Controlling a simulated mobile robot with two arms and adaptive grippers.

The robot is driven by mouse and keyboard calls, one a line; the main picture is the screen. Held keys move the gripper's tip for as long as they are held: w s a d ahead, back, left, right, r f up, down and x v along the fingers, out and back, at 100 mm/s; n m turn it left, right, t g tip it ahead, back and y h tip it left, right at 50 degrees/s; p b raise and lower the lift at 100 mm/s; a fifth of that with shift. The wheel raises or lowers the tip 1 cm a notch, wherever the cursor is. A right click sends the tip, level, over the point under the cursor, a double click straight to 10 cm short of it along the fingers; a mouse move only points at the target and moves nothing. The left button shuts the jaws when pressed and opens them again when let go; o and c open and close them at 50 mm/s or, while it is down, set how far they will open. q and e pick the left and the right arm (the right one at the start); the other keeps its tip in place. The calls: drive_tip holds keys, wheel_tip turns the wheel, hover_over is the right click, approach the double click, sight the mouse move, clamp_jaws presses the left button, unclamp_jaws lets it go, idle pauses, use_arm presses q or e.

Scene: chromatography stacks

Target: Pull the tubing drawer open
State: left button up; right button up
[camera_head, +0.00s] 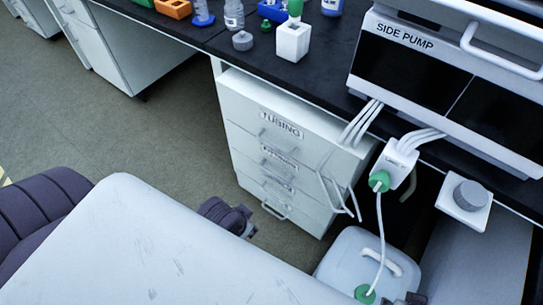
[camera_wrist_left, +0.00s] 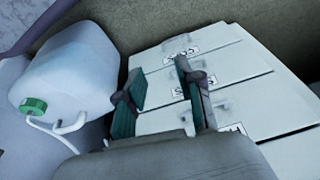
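The tubing drawer (camera_head: 300,112) is the top drawer of a white unit under the bench. It is labelled TUBING and looks shut, flush with the drawers below. Its handle is faint below the label. My left gripper (camera_head: 244,222) is dark and sits low in front of the unit, apart from the tubing drawer's front in the head view. In the left wrist view my left gripper (camera_wrist_left: 163,98) is open, its two teal-padded fingers spread before the drawer fronts with nothing seen between them. A dark piece at the head view's bottom edge may be my right gripper (camera_head: 408,299).
A white canister (camera_head: 345,262) with a green cap stands right of the drawers; it also shows in the left wrist view (camera_wrist_left: 70,72). White tubes (camera_head: 360,125) hang from the side pump (camera_head: 415,75) beside the tubing drawer. Bottles stand on the dark benchtop (camera_head: 190,32). Floor at left is clear.

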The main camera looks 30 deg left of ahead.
use_arm(q)
drive_tip(key=w+a+r+m+t+b, duration=0.1)
drive_tip(key=w+a+m+t+b, duration=0.15)
drive_tip(key=w, duration=0.35)
drive_tip(key=m+t+h, duration=0.6)
drive_tip(key=m+h, duration=1)
drive_tip(key=m, duration=0.9)
approach(271, 146)
drive_tip(key=shift+m+g, duration=0.25)
drive_tip(key=shift+g, duration=0.1)
drive_tip(key=shift+b+x, duration=0.3)
drive_tip(key=shift+x, duration=4.8)
use_arm(e)
drive_tip(key=w+a+r+t+y, duration=0.1)
drive_tip(key=w+a+r+t, duration=0.1)
drive_tip(key=w+r+t, duration=0.3)
drive_tip(key=shift+w+a+r+t, duration=0.4)
drive_tip(key=shift+w+r, duration=1.15)
drive_tip(key=shift+r, duration=0.45)
use_arm(q)
drive_tip(key=shift+w+a+f, duration=0.1)
drive_tip(key=shift+w+a, duration=0.05)
drive_tip(key=shift+w, duration=0.05)
drive_tip(key=c, duration=0.6)
clamp_jaws()
use_arm(e)
drive_tip(key=shift+s+f, duration=0.2)
